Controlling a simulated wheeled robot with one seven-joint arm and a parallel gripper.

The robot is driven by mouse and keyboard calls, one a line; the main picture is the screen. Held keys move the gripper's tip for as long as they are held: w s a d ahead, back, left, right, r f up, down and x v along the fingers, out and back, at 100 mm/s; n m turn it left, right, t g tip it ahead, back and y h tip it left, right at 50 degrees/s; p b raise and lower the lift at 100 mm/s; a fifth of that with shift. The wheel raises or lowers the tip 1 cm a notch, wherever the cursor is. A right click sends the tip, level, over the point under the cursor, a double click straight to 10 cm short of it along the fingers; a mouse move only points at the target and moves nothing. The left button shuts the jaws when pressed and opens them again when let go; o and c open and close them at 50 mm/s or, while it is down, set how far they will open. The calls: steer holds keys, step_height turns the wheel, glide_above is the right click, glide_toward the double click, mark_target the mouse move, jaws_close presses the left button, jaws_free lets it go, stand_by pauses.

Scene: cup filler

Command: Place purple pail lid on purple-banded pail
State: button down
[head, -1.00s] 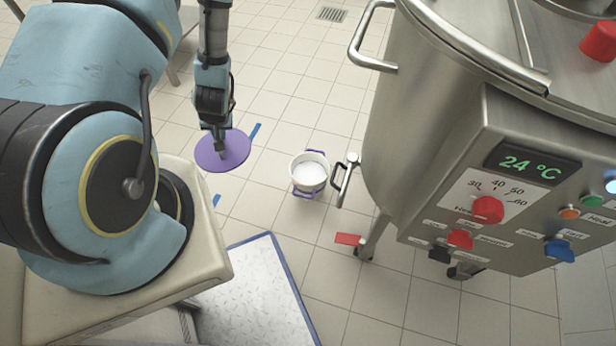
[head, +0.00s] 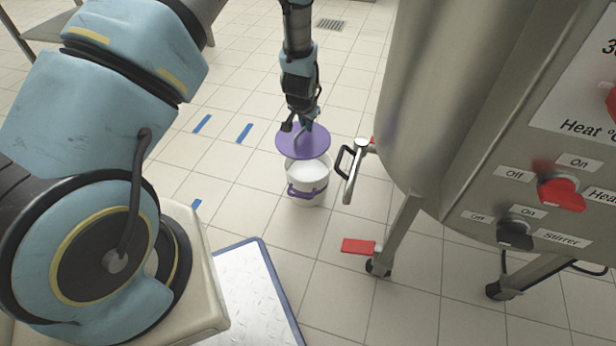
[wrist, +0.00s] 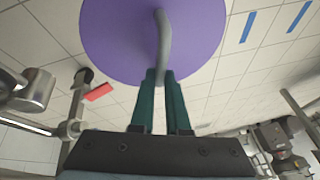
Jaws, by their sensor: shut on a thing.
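The round purple lid (head: 290,143) is held by my gripper (head: 306,124), which is shut on the handle (wrist: 163,38) on its top. In the wrist view the lid (wrist: 115,40) fills the upper middle, with the green fingers closed on the grey handle. The white pail (head: 308,180) with purple bands and clips stands on the floor just beneath the lid in the head view. Its near rim and part of its opening show; the lid covers the far part of the rim. The lid appears above the pail and apart from it. The pail is hidden in the wrist view.
A steel tank on legs (head: 420,100) stands right of the pail. Its outlet valve (head: 354,170) juts out close to the pail. A red pedal-like plate (head: 358,246) lies near a tank leg. Blue tape strips (head: 244,133) mark open tiled floor at left.

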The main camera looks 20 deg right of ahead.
steer(key=shift+s+d+f+b, duration=0.2)
steer(key=shift+d+f+b, duration=0.15)
steer(key=shift+d+f, duration=0.5)
steer(key=shift+f, duration=0.05)
step_height(320, 180, down, 9)
steer(key=b, duration=0.3)
steer(key=c, duration=0.9)
jaws_free()
